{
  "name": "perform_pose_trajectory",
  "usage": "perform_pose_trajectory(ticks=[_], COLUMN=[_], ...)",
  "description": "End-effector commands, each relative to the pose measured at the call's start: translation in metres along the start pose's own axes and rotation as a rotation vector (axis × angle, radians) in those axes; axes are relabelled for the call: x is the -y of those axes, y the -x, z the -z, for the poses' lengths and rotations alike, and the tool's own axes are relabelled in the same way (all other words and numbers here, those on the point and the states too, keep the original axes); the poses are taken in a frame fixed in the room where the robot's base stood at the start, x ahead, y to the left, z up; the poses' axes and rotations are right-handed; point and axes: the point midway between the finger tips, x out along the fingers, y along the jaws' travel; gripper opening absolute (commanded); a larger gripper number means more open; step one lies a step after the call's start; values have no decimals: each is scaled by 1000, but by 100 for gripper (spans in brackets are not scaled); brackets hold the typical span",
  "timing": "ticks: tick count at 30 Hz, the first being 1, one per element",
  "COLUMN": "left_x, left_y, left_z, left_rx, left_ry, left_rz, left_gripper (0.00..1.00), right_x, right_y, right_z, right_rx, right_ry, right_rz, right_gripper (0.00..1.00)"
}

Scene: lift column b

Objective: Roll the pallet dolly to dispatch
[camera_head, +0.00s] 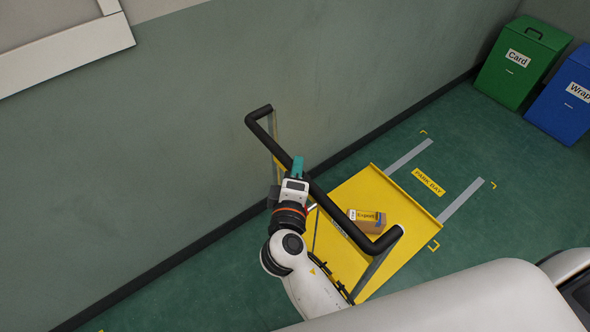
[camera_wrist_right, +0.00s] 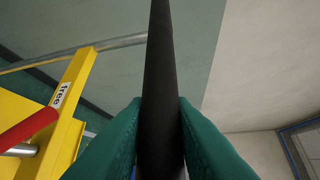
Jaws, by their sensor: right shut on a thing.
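The yellow pallet dolly (camera_head: 353,188) stands on the green floor beside the wall, with a small cardboard box (camera_head: 367,221) on its deck. Its black push handle (camera_head: 337,212) rises on the near side. My right gripper (camera_head: 297,170) is at the handle bar, left of its middle. In the right wrist view its green fingers (camera_wrist_right: 159,125) are shut on the black bar (camera_wrist_right: 160,70). That view also shows part of the yellow frame (camera_wrist_right: 75,90), with a label reading "free" and a red lever (camera_wrist_right: 28,127). My left gripper is not in view.
A "PARK BAY" floor sign (camera_head: 428,181) lies between two grey strips beyond the dolly, with yellow corner marks around. A green Card bin (camera_head: 520,65) and a blue Wrap bin (camera_head: 566,100) stand at the far right. The wall (camera_head: 200,130) runs close along the left. Floor between dolly and bins is clear.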

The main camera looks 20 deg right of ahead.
Motion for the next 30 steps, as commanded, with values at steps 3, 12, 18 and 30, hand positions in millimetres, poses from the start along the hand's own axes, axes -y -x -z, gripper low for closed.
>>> perform_pose_trajectory(ticks=[3,12,18,30], left_x=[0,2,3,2], left_y=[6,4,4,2], left_z=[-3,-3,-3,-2], left_rx=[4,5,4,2], left_ry=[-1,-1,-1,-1], left_rz=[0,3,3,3], left_gripper=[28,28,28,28], right_x=[6,4,4,2], right_y=[-11,-11,-11,19], right_z=[12,12,12,11], right_rx=[-7,-6,-5,-4], right_ry=[4,2,2,1], right_rz=[6,4,4,-1], right_gripper=[0,32,43,43])
